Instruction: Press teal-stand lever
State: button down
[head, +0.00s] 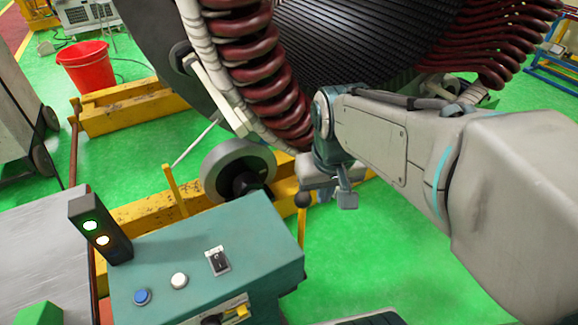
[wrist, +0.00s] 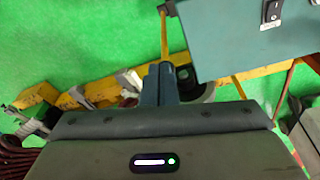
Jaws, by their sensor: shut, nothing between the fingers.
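The teal stand (head: 150,262) is at the lower left of the head view, its corner at the upper right of the wrist view (wrist: 225,50). A dark ball (head: 302,199) tops a thin yellow post (head: 301,228) by the stand's far right corner; I cannot tell if this is the lever. A yellow handle-like part (head: 238,312) shows low on the stand's side, partly cut off. My gripper (head: 346,200) is right of the dark ball, apart from the stand. In the wrist view its fingers (wrist: 160,84) are together and empty.
The stand top has a blue button (head: 142,297), a white button (head: 179,281), a rocker switch (head: 217,262) and a light tower (head: 100,230). The large stator (head: 350,40) with dark red coils and a grey roller (head: 238,168) lie behind. Green floor (head: 355,255) is free right of the stand.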

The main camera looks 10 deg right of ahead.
aim_at(299, 197)
jog(key=w+f+g, duration=0.1)
jog(key=w+f, duration=0.2)
jog(key=w, duration=0.4)
jog(key=w+a+f+g+b, duration=0.1)
jog(key=w+f, duration=0.3)
jog(key=w, duration=0.4)
jog(key=w+f+n+g+b, duration=0.1)
jog(key=w+f, duration=0.3)
jog(key=w, duration=0.4)
jog(key=shift+a+g, duration=0.35)
jog(key=shift+g, duration=0.55)
jog(key=shift+f, duration=0.15)
jog(key=shift+s+d+f+p, duration=0.15)
jog(key=shift+s+f, duration=0.95)
jog(key=shift+f, duration=0.5)
jog(key=shift+s+d+f+p, duration=0.1)
jog(key=shift+s+f+p, duration=0.1)
jog(key=shift+s+f, duration=1.1)
jog(key=shift+s+d+f+p, duration=0.15)
jog(key=shift+s+f, duration=0.7)
jog(key=shift+f, duration=1)
